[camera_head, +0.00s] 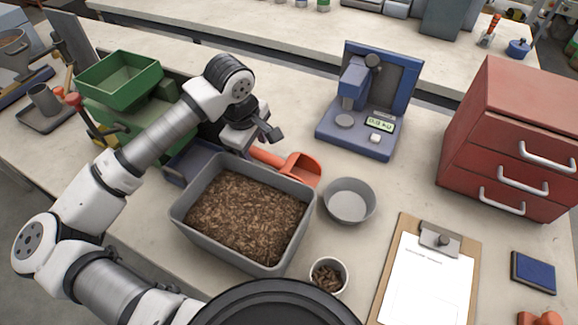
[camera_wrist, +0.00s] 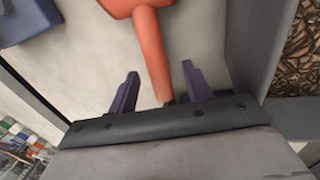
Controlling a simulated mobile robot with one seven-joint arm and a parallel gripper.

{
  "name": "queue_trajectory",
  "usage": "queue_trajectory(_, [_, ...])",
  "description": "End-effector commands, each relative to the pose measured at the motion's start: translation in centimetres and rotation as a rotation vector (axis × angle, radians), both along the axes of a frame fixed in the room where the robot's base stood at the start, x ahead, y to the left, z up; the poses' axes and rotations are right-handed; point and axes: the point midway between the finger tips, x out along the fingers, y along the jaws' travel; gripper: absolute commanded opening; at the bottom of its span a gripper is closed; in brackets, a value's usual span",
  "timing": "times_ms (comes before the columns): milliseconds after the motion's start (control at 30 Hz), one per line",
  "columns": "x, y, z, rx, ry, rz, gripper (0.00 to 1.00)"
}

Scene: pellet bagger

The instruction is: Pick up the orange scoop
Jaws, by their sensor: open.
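The orange scoop (camera_head: 300,168) lies on the bench behind the grey pellet bin, its bowl to the right and its handle pointing left toward my gripper. My gripper (camera_head: 262,139) is open just above the handle end. In the wrist view the scoop's handle (camera_wrist: 151,50) runs down between the two fingers of my gripper (camera_wrist: 158,88), with a gap on each side. Its bowl is at the top edge, partly cut off. I cannot tell the exact height of the fingers over the handle.
The grey bin (camera_head: 180,221) full of brown pellets stands close in front of the scoop. A round grey bowl (camera_head: 350,205) is to the right. The blue scale (camera_head: 372,145) stands behind. A green machine (camera_head: 118,85) is at left. A clipboard (camera_head: 425,285) lies front right.

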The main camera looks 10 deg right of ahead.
Motion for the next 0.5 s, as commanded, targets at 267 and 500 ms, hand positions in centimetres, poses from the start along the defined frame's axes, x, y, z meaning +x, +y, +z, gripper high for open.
queue_trajectory(267, [0.6,-0.6,-3.1,-0.002,0.002,-0.001,0.5])
queue_trajectory(500, [0.7,-0.6,-3.5,-0.001,-0.001,0.0,0.5])
